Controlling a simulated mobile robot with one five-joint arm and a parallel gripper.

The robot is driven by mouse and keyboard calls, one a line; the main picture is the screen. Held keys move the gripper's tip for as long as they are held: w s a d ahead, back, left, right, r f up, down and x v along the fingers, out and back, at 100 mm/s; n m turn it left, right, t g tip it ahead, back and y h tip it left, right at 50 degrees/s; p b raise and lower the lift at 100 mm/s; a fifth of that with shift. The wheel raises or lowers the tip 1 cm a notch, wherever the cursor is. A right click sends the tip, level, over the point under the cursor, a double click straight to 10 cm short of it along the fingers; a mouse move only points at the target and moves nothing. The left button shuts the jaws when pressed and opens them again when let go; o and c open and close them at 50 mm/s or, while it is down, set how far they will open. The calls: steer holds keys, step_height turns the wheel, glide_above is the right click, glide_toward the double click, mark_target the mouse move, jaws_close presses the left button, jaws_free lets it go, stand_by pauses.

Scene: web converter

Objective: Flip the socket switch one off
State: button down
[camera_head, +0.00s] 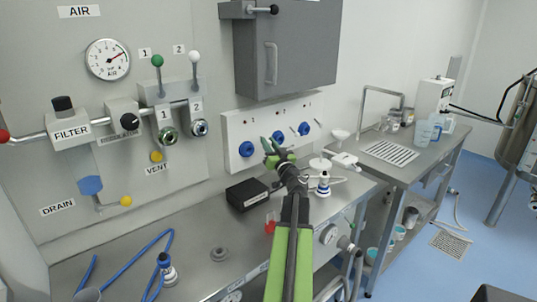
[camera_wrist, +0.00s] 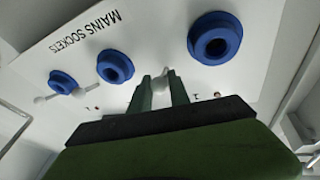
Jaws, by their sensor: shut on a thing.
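The white mains socket panel (camera_head: 236,126) is on the back wall with blue sockets; its "MAINS SOCKETS" label shows upside down in the wrist view. Socket one (camera_head: 246,149) is the leftmost in the head view and the large blue ring (camera_wrist: 215,38) in the wrist view. My gripper (camera_head: 270,144) is at the panel, just right of socket one. The fingers hide part of the lever.
A black box (camera_head: 247,194) sits on the bench below the panel. A grey cabinet (camera_head: 300,50) hangs above. Blue hose (camera_head: 125,263) lies at the left.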

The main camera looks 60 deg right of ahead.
steer(key=shift+w+f+t+h+b, duration=0.2)
steer(key=shift+t+h+b, duration=0.15)
steer(key=shift+b, duration=0.35)
steer(key=c, duration=1.2)
jaws_free()
steer(key=shift+w, duration=0.1)
steer(key=shift+c, duration=0.2)
